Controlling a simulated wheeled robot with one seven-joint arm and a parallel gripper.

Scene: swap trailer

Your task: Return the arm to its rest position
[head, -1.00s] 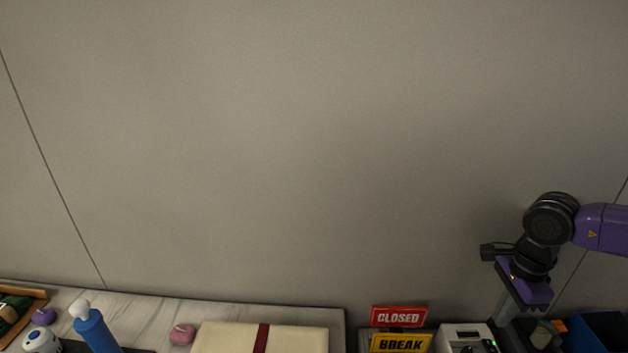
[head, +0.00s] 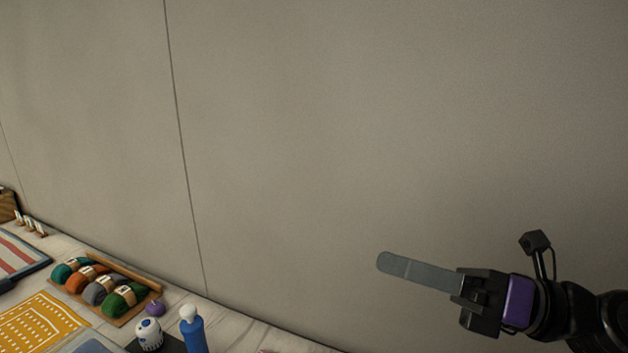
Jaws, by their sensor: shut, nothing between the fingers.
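My gripper (head: 392,264) reaches in from the lower right in the head view, in front of the bare wall. Its long grey fingers point left and lie together, shut, with nothing seen between them. It is above and to the right of the things on the table, apart from all of them. My upper arm is out of view.
A pale table (head: 237,326) runs along the wall at the lower left. It bears a wooden tray (head: 153,286) of yarn balls, a blue bottle (head: 193,333), a white patterned pot (head: 149,335), a purple item (head: 155,309) and a yellow mat (head: 45,322). The wall area is clear.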

